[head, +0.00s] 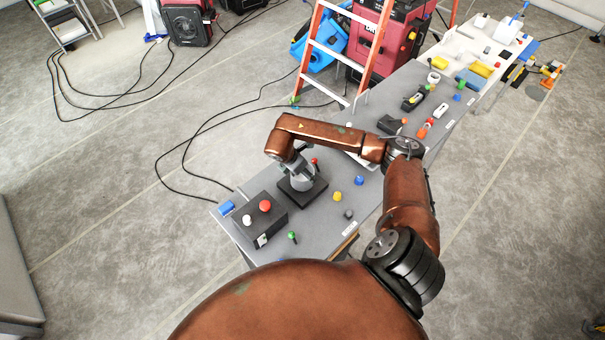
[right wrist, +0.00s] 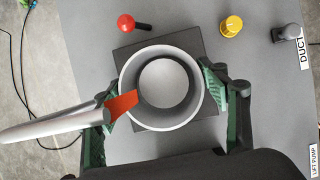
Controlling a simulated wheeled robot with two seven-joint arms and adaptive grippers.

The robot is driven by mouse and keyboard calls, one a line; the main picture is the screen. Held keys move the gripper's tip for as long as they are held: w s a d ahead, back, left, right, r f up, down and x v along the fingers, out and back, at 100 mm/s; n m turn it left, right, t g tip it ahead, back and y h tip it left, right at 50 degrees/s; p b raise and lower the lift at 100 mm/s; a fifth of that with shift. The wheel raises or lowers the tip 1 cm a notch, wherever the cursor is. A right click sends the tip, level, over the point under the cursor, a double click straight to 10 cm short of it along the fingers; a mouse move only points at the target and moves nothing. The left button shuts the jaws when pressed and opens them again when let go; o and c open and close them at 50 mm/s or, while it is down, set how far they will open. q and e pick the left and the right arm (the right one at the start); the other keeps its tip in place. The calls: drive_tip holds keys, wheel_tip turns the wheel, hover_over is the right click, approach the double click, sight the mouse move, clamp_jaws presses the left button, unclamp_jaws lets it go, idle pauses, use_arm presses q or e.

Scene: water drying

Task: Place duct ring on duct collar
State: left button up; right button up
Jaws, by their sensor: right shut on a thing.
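My right gripper (right wrist: 161,92) is shut on the grey duct ring (right wrist: 160,126), with a green finger on each side of it. In the right wrist view the ring is over a dark square plate (right wrist: 190,42). A pale round surface (right wrist: 163,83), likely the duct collar, shows through the ring. I cannot tell whether ring and collar touch. In the head view my right gripper (head: 288,160) points down at a grey cylindrical part (head: 299,181) on the black base (head: 314,192). My left gripper is not in view.
A grey tube (right wrist: 45,122) with an orange tab (right wrist: 121,104) is beside my left-hand finger. A red knob (right wrist: 126,23), a yellow knob (right wrist: 232,26) and a grey knob (right wrist: 289,33) stand nearby. A dark control box (head: 262,222) sits at the table's near-left end.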

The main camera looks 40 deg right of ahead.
drive_tip(key=shift+f, duration=0.9)
drive_tip(key=o, duration=1.2)
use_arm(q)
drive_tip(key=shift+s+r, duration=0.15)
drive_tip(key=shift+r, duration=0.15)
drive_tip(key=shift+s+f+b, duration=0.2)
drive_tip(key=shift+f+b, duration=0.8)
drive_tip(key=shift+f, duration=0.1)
use_arm(e)
drive_tip(key=v, duration=1.2)
drive_tip(key=shift+r, duration=0.1)
